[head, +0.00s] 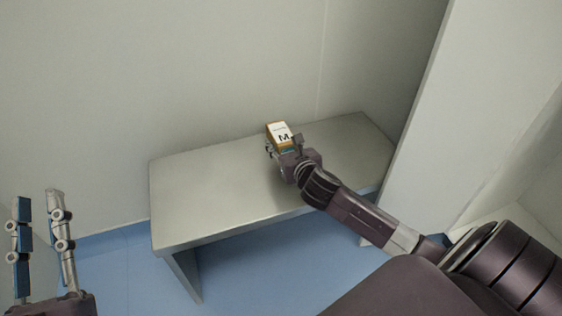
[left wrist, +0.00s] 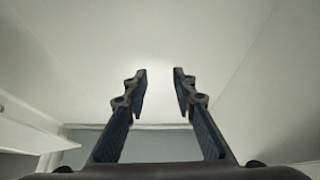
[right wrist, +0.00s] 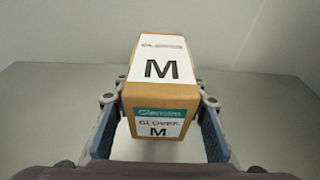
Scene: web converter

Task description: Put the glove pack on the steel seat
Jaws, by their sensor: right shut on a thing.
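The glove pack (head: 279,132) is a small brown box with white labels marked M. In the right wrist view the glove pack (right wrist: 160,90) sits between the two fingers of my right gripper (right wrist: 160,112), which is shut on it. In the head view my right gripper (head: 284,149) is over the middle of the steel seat (head: 205,195), a flat grey bench. I cannot tell whether the pack touches the seat. My left gripper (head: 42,235) is open and empty at the lower left, and its spread fingers also show in the left wrist view (left wrist: 157,85).
A pale wall (head: 190,70) stands behind the seat. A white upright panel (head: 440,120) stands at the seat's right end. Blue floor (head: 250,270) lies in front. The seat's left and right parts are bare.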

